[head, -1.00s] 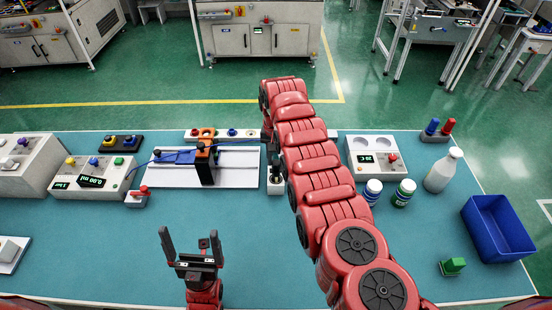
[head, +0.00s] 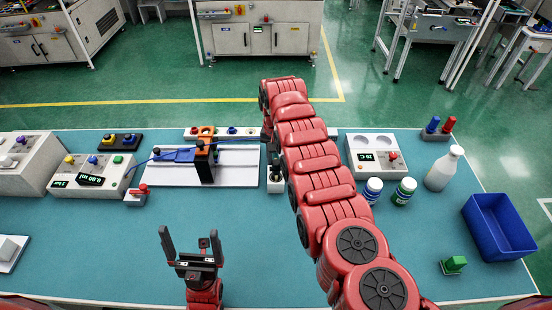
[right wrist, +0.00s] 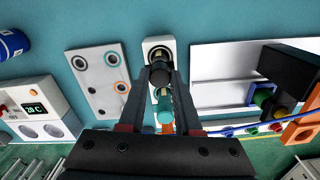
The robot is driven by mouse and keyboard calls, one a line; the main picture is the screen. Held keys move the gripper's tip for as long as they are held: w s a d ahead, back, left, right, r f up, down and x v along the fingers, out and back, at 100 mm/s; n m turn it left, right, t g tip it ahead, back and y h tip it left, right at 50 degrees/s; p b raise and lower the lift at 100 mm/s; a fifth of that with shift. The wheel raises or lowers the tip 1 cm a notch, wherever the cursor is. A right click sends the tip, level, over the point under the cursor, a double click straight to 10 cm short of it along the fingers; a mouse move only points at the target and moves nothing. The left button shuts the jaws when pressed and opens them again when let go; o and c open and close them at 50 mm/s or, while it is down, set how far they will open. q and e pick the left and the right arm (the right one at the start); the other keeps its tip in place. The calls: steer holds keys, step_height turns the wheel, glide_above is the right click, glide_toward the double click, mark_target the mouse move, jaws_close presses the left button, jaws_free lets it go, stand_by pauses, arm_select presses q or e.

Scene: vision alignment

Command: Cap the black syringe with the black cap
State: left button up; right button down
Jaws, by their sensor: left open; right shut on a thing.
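My right gripper (right wrist: 160,76) is shut on a small dark thing with a tan band (right wrist: 160,66), in the right wrist view. It is over a narrow white holder (right wrist: 152,44), which also shows beside my right arm in the head view (head: 275,186). A teal cylinder (right wrist: 165,112) shows between the fingers, nearer the camera. I cannot tell whether the held thing is the black syringe or the black cap, or whether it touches the holder. My right arm hides most of this spot in the head view. My left gripper (head: 194,248) is open and empty over the table's front.
A white board (head: 160,175) with a blue and orange clamp fixture (head: 205,148) stands left of the holder. Control boxes (head: 92,178) are further left. Bottles (head: 404,191), a white bottle (head: 444,168) and a blue bin (head: 499,228) are on the right. The front middle of the table is clear.

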steer(key=shift+f, duration=0.35)
stand_by(0.3)
steer(key=shift+c, duration=0.6)
jaws_free()
steer(key=shift+r, duration=0.1)
steer(key=shift+r+p, duration=0.5)
steer(key=shift+r, duration=2.95)
